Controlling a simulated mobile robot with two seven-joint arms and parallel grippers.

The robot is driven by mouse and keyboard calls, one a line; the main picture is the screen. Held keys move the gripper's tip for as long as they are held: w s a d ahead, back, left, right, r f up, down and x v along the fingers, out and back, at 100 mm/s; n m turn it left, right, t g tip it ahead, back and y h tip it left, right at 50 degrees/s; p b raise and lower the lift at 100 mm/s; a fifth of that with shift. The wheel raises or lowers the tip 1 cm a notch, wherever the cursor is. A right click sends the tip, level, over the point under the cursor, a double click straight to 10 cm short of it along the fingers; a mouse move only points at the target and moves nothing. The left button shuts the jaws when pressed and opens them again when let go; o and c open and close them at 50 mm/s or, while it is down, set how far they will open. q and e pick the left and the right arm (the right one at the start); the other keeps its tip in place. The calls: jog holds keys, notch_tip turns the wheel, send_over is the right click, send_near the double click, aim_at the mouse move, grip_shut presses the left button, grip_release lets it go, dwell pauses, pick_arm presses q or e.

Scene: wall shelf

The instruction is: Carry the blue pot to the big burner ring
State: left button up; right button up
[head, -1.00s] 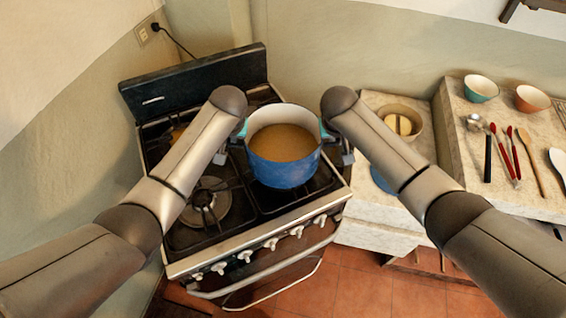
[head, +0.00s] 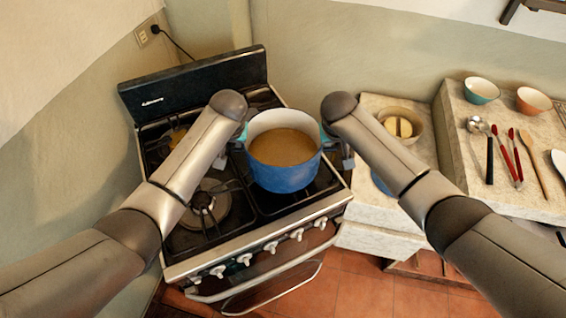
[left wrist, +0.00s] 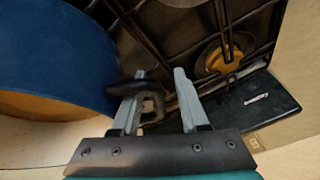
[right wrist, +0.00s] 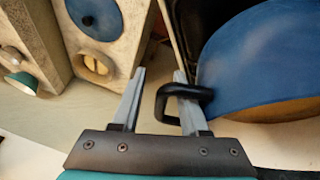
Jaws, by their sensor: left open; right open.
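The blue pot (head: 285,172), filled with something brown, stands upright on the right side of the stove, one black handle on each side. The big burner ring (head: 207,205) is bare at the stove's front left, partly behind my left arm. My left gripper (left wrist: 158,90) is open, with the pot's left handle (left wrist: 143,100) between its fingers, close to one of them. My right gripper (right wrist: 160,90) is open at the right handle (right wrist: 166,100); one finger overlaps the handle loop. In the head view, my arms hide most of both grippers.
The stove (head: 185,252) has a raised back panel and front knobs. Right of it, a counter (head: 380,235) holds a bowl (head: 402,122). Two small bowls and several utensils lie on the shelf (head: 530,205) further right. A smaller burner (left wrist: 222,58) is behind.

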pick_arm(q)
jog(key=v, duration=1.1)
jog(key=shift+s+r, duration=0.2)
jog(key=shift+r, duration=0.1)
pick_arm(e)
jog(key=v, duration=1.2)
